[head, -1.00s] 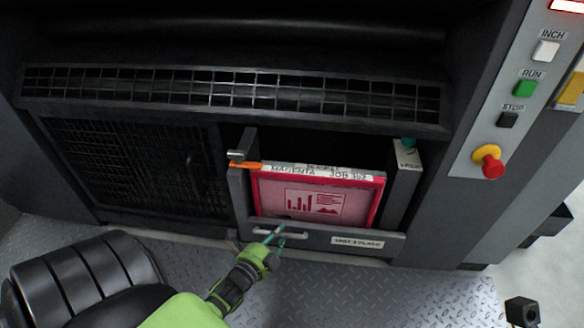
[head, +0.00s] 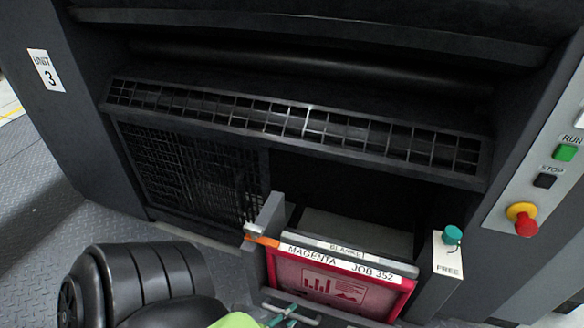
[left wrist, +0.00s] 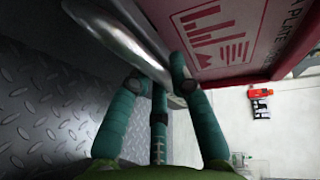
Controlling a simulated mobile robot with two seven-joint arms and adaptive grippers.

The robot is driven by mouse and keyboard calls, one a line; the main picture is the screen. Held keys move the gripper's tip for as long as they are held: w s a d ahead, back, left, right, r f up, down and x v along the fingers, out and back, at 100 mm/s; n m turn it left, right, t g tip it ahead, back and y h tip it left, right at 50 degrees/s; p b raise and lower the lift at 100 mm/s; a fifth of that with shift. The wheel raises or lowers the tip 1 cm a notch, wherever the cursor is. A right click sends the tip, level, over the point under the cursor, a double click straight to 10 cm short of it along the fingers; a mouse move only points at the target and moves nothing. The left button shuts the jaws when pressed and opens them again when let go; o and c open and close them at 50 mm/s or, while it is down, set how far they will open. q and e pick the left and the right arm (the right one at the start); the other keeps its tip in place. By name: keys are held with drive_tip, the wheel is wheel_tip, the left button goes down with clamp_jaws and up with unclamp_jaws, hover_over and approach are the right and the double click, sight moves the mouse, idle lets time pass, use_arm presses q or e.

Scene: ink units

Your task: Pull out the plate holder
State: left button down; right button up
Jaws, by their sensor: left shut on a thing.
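The plate holder (head: 424,306) stands low in the dark machine opening, with grey side posts and a metal handle on its front. My left gripper (head: 283,318) is at the handle, at the bottom edge of the head view. In the left wrist view its teal fingers (left wrist: 165,95) are closed around the metal handle (left wrist: 118,38), just below the magenta plate. The lower front of the holder is cut off in the head view. My right gripper is not in view.
An orange latch (head: 262,240) sits at the left post, and a teal knob (head: 452,234) tops the right post marked FREE. A mesh guard (head: 190,170) is on the left. A panel with a red stop button (head: 522,216) is on the right. Patterned metal floor (head: 60,250) is clear at left.

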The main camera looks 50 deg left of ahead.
use_arm(q)
drive_tip(key=shift+s+d, duration=0.55)
drive_tip(key=shift+s, duration=0.3)
drive_tip(key=c, duration=1.1)
unclamp_jaws()
drive_tip(key=shift+s, duration=0.1)
drive_tip(key=v, duration=1.2)
